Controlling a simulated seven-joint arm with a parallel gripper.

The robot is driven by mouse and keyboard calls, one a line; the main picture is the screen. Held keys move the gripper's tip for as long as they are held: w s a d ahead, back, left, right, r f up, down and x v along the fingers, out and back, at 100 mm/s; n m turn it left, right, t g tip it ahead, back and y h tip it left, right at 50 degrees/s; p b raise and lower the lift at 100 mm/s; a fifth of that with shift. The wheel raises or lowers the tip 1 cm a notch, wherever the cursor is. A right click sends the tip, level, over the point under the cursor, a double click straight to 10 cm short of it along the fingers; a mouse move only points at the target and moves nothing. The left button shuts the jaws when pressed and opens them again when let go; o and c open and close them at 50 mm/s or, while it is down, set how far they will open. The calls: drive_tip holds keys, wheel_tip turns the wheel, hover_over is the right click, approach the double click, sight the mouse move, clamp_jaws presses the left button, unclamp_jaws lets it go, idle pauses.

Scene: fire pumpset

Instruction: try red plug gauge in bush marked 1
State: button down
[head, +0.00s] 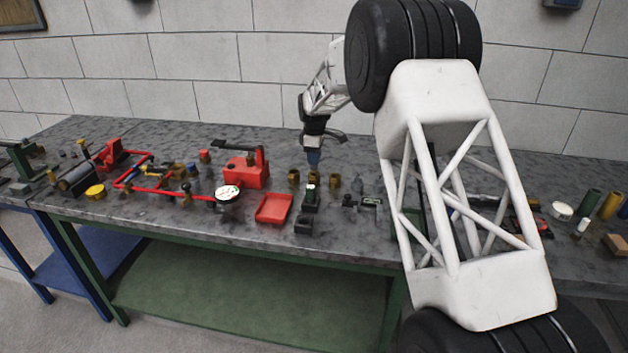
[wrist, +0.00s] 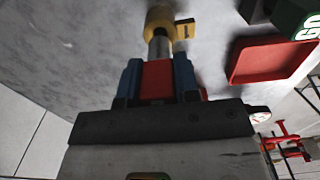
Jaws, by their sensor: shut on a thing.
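The plug gauge has a red handle (wrist: 158,80) and a steel pin (wrist: 159,46). My gripper (wrist: 159,82) is shut on the red handle between its blue fingers. The pin's end meets a brass bush (wrist: 160,17) in the wrist view; I cannot tell whether it is inside or just in front. A yellow tag (wrist: 187,28) sits beside this bush, its mark not readable. In the head view my gripper (head: 313,158) is just above the row of brass bushes, left (head: 293,177), middle (head: 312,178) and right (head: 334,181). The gauge is hard to make out there.
A red tray (head: 273,209) lies in front of the bushes and shows right in the wrist view (wrist: 268,62). A green block lettered "GO" (wrist: 300,17) is near it. A red device (head: 246,172), a dial (head: 228,195) and red pipework (head: 150,190) stand left.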

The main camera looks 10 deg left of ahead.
drive_tip(key=shift+r, duration=0.55)
idle(0.4)
